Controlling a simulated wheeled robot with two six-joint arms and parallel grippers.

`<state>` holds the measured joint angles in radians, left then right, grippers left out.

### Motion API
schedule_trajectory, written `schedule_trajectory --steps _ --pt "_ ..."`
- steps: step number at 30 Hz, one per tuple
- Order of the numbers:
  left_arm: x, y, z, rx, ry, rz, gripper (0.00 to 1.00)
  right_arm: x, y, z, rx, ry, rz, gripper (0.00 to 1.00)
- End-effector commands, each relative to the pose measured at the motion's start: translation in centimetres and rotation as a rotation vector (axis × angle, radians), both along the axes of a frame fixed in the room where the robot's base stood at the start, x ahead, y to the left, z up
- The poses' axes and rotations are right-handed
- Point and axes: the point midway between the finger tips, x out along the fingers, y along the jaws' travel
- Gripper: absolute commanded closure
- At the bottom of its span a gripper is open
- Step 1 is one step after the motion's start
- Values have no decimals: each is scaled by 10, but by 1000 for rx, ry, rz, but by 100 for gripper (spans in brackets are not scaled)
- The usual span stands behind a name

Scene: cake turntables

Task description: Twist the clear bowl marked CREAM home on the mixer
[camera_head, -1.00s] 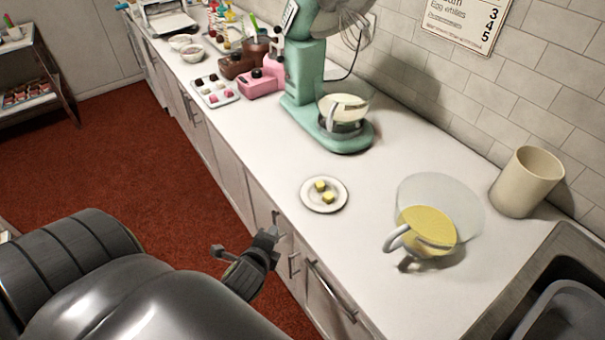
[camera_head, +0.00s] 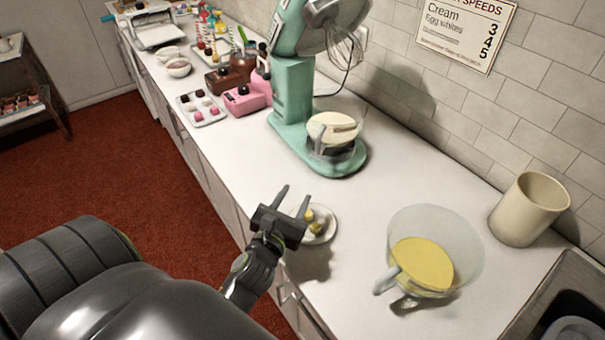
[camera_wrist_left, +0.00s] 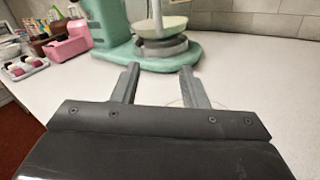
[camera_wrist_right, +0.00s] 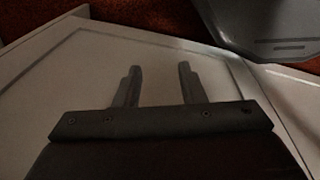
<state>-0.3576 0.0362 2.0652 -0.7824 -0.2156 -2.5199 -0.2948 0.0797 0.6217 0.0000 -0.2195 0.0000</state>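The mint-green mixer (camera_head: 292,95) stands on the counter against the tiled wall, its whisk above its base. A clear bowl (camera_head: 352,128) with pale cream-coloured contents sits on the mixer base; I cannot read any mark on it or tell whether it is locked. It also shows in the left wrist view (camera_wrist_left: 165,25). A second clear bowl (camera_head: 468,240) with yellow contents and a handle stands on the counter at right. My left gripper (camera_head: 292,198) is open and empty above the counter's front edge, short of the mixer. My right gripper (camera_wrist_right: 159,80) is open and empty before a pale cabinet front.
A small plate (camera_head: 326,233) with yellow pieces lies just beside my left gripper. A beige canister (camera_head: 528,210) stands near the sink (camera_head: 545,300) at right. Pink (camera_head: 248,97) and brown boxes and a sweets tray (camera_head: 201,110) are left of the mixer.

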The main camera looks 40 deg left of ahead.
Motion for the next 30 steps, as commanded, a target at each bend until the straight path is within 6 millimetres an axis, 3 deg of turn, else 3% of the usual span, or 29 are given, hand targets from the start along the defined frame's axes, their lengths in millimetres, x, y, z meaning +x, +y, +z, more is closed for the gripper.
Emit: schedule_trajectory --steps 5,24,30 --pt "20 4 1 3 -3 -3 60 -4 0 -1 0 6 -2 64" --pt "138 32 0 -1 -1 1 60 -6 0 -6 1 9 -2 64" --pt "160 37 -1 -2 0 1 60 -6 0 -7 0 8 -2 64"
